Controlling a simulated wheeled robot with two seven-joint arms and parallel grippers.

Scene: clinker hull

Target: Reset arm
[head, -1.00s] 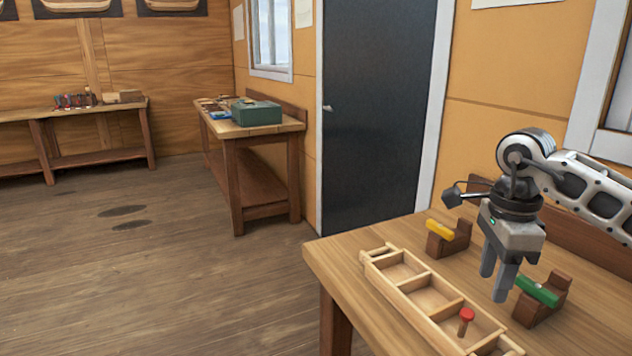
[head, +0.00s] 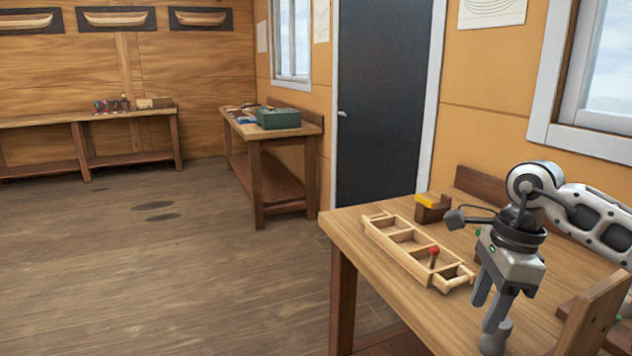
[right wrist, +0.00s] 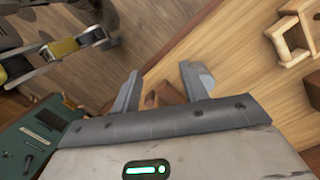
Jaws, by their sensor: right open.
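My right gripper (head: 488,308) hangs from the arm coming in from the right in the head view, fingers pointing down. Its two fingers are apart with nothing between them, and in the right wrist view the open fingers (right wrist: 162,95) are also empty. It appears in front of the workbench (head: 370,240), right of and nearer than the divided wooden tray (head: 400,251). My left gripper does not show in the head view.
A red-topped peg (head: 433,257) stands in the tray. A dark wooden block with a yellow piece (head: 425,202) is behind it. A wooden upright (head: 592,318) stands at lower right. In the right wrist view, a green surface with tools (right wrist: 35,140) is at lower left.

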